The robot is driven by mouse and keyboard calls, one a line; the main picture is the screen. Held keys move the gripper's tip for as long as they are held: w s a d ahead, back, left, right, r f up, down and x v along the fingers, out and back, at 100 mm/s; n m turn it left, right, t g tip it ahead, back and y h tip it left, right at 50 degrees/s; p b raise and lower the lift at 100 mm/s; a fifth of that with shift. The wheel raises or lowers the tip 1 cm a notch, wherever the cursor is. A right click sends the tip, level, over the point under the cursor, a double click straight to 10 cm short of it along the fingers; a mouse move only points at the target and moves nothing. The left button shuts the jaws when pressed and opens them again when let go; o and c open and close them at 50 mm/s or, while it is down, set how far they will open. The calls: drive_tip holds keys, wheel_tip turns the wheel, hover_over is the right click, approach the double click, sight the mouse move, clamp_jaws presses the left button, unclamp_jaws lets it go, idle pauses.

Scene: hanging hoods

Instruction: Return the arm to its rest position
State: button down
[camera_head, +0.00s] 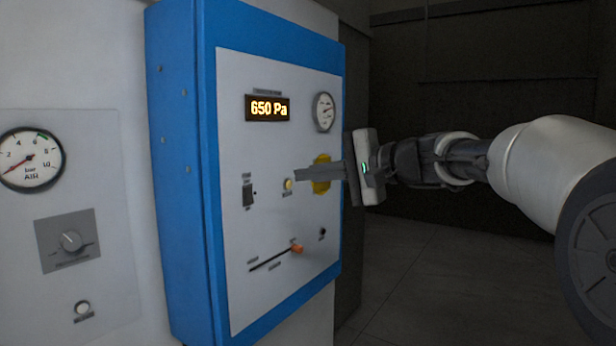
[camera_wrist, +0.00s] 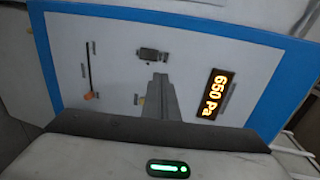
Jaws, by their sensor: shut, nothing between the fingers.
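My arm (camera_head: 465,160) reaches in from the right in the head view, stretched out level toward a blue-edged control panel (camera_head: 225,80). My gripper (camera_head: 300,174) is shut and empty. Its fingertips are in front of the panel face, close to a small yellow round button (camera_head: 288,184); I cannot tell whether they touch it. In the wrist view the shut fingers (camera_wrist: 160,82) point at the panel face (camera_wrist: 120,60). A yellow part (camera_head: 321,174) on the panel is partly hidden behind the fingers.
The panel has a display (camera_head: 268,108) reading 650 Pa, a round gauge (camera_head: 323,112), a black switch (camera_head: 248,194) and a slider with an orange knob (camera_head: 297,249). A grey wall panel with an air gauge (camera_head: 30,158) is at left. Floor (camera_head: 440,275) below my arm looks clear.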

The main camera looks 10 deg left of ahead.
drive_tip(key=s+d+f+n+h+p, duration=0.2)
drive_tip(key=s+d+f+h, duration=0.5)
drive_tip(key=s+d+f, duration=0.3)
drive_tip(key=s+d+f+n+h+p, duration=0.2)
drive_tip(key=s+d+f+h, duration=0.5)
drive_tip(key=s+d, duration=1.1)
drive_tip(key=s+f, duration=0.3)
drive_tip(key=f, duration=0.1)
drive_tip(key=shift+h+p, duration=0.3)
drive_tip(key=shift+p, duration=0.05)
